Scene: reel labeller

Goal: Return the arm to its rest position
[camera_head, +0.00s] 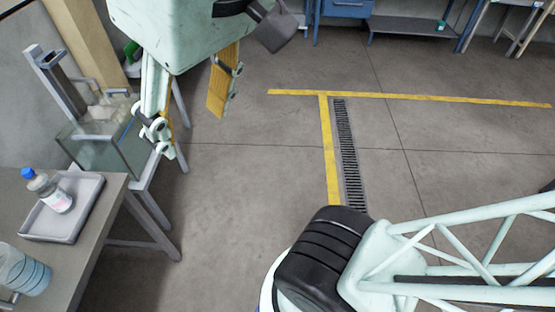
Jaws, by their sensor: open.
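My gripper (192,117) hangs in the upper left of the head view, pale green with two fingers. The fingers are spread apart, with yellow pads on their inner faces. Nothing is between them. It is in the air, with grey floor seen between and beyond the fingers. Its left finger overlaps the glass tank in the picture; I cannot tell how far apart they are. Parts of my own arm fill the lower right.
A grey table (100,218) at lower left bears a grey tray (47,228) with a blue-capped bottle (50,192) and a clear container (22,272). A glass tank (95,155) stands behind. The floor has yellow lines (330,150) and a drain grate (348,160); its middle is clear.

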